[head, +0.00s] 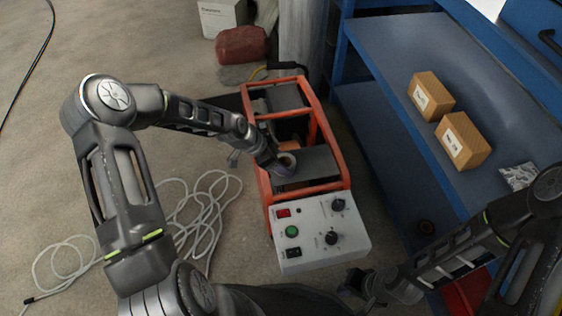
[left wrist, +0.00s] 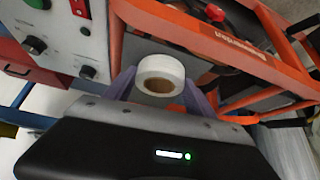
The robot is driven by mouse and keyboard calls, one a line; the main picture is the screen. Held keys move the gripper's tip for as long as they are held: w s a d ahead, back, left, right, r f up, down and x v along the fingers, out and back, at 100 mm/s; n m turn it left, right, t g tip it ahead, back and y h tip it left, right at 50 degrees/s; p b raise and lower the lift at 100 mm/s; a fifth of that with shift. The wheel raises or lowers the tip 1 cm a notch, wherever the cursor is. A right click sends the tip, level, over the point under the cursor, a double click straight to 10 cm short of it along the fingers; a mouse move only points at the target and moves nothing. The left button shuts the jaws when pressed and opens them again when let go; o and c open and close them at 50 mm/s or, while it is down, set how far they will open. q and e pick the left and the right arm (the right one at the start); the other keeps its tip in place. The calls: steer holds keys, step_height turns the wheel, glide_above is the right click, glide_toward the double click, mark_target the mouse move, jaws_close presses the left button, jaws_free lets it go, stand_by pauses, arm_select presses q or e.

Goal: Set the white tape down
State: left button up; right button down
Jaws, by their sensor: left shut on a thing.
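The white tape (left wrist: 160,70) is a small white roll with a brown core. My left gripper (left wrist: 160,88) is shut on it, one finger on each side of the roll in the left wrist view. I cannot tell whether the roll touches the plate. My right gripper (head: 355,284) is at the bottom, right of centre, small and dark; its finger gap is unclear.
A white control panel (head: 315,255) with knobs fronts the machine. A blue shelf (head: 400,50) at right holds two cardboard boxes (head: 431,95) (head: 462,140) and a silvery packet (head: 518,176). A white cable (head: 185,212) lies coiled on the floor at left. A red bundle (head: 242,45) lies behind.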

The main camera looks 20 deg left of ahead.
arm_select(q)
steer(key=shift+f, duration=0.1)
steer(key=o, duration=1.4)
steer(key=shift+r, duration=0.25)
steer(key=p+v, duration=0.3)
steer(key=v, duration=0.9)
steer(key=shift+f, duration=0.1)
